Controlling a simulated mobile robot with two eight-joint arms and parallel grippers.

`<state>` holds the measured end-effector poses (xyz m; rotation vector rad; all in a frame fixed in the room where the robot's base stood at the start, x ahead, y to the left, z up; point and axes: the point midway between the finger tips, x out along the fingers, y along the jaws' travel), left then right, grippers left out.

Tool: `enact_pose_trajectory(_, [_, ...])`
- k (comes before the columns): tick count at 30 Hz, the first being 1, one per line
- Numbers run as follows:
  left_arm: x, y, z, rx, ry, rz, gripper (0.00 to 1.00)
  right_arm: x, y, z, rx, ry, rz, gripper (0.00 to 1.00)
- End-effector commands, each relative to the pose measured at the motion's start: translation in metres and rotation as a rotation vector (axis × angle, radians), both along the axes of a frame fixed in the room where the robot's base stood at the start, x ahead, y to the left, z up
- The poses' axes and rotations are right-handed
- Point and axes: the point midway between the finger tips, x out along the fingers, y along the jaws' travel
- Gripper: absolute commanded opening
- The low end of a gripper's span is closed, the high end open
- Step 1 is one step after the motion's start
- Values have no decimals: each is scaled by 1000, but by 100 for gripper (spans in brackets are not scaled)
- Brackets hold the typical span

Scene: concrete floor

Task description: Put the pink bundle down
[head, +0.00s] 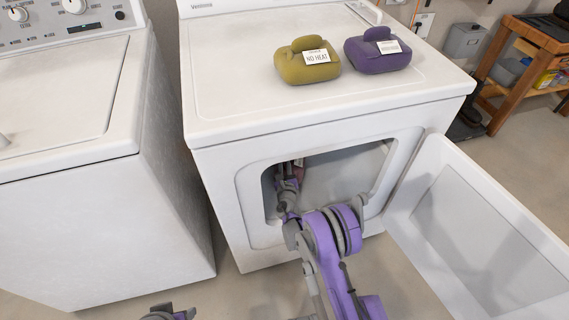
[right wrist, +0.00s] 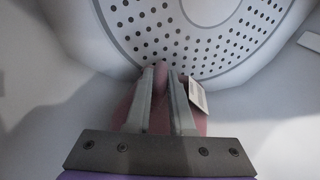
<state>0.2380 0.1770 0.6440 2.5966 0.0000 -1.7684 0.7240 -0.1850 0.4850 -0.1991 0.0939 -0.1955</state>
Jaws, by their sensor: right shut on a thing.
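The pink bundle (right wrist: 199,124) is in the right wrist view, dull pink with a white tag (right wrist: 197,96) on its right side. My right gripper (right wrist: 162,75) is shut on it, and part of the bundle shows between and on both sides of the fingers. In the head view my right arm reaches through the open door of the white dryer (head: 230,150), with the gripper (head: 288,178) inside the drum. Whether the bundle touches the drum floor cannot be told. My left gripper (head: 168,313) is only partly visible at the bottom edge of the head view.
A yellow bundle (head: 293,72) tagged "NO HEAT" and a purple bundle (head: 375,58) sit on the dryer top. The dryer door (head: 470,225) hangs open to the right. A washer (head: 80,180) stands to the left. A perforated drum back (right wrist: 220,40) is ahead of the right gripper.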

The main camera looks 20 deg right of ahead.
Motion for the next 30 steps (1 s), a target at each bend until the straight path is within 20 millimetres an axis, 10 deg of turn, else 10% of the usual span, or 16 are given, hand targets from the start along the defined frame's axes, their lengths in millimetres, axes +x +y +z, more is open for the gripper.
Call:
enact_pose_trajectory(6, [0,0,-1,0,0,0,50,0,0,-2,0,0,0,51])
enact_pose_trajectory(18, [-1,0,2,0,0,0,50,-3,1,3,0,0,1,51])
enact_pose_trajectory(30, [-3,0,14,0,-1,0,50,-81,18,9,1,0,2,51])
